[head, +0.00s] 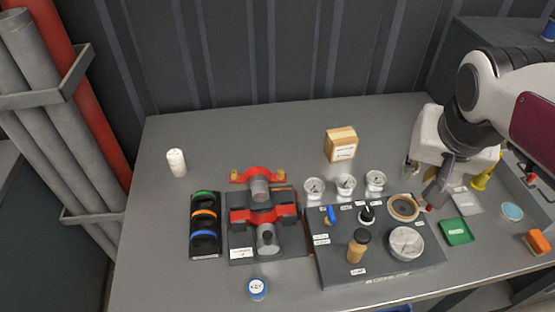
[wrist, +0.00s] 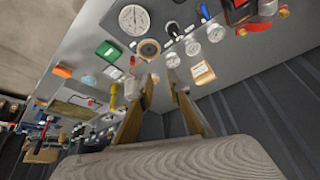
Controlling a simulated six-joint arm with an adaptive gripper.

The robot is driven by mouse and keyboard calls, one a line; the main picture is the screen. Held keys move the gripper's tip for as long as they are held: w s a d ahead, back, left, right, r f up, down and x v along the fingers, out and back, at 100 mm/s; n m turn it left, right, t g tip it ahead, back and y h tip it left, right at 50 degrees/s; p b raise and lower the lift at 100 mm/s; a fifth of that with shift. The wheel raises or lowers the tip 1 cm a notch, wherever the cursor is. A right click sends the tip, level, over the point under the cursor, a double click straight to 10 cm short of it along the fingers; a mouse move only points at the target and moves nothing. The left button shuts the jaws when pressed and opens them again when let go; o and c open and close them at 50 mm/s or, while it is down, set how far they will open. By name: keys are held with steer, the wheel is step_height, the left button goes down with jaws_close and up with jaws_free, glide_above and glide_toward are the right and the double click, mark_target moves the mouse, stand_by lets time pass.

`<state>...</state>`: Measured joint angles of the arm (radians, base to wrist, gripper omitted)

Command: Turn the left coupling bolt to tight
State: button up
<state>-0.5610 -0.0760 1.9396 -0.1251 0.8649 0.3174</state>
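The red and dark-grey pump (head: 264,214) stands on a dark plate at the left-centre of the bench. Two brass-coloured bolts sit at the ends of its rear red flange: the left coupling bolt (head: 234,175) and the right one (head: 283,175). How tight they are cannot be told. In the wrist view, the pump is partly cut off at the upper right, with the left bolt (wrist: 282,11) and the right bolt (wrist: 241,31) visible. My gripper (head: 421,180) is at the bench's right side, far from the pump. Its fingers (wrist: 161,82) are apart and empty.
Between pump and gripper stand three gauges (head: 345,184), a cardboard box (head: 341,144) and a dark panel (head: 330,268) with knobs and a dial. Coloured rings (head: 205,225) and a white candle-like cylinder (head: 177,162) are left of the pump. The bench behind the pump is clear.

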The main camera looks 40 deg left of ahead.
steer(key=w+a+f+n, duration=0.1)
steer(key=w+a+f, duration=0.1)
steer(key=a, duration=0.8)
steer(key=n+g+y, duration=0.1)
steer(key=n, duration=0.2)
glide_toward(234, 172)
steer(key=shift+w+a+f, duration=0.1)
steer(key=shift+f, duration=0.3)
steer(key=shift+x, duration=3.9)
jaws_close()
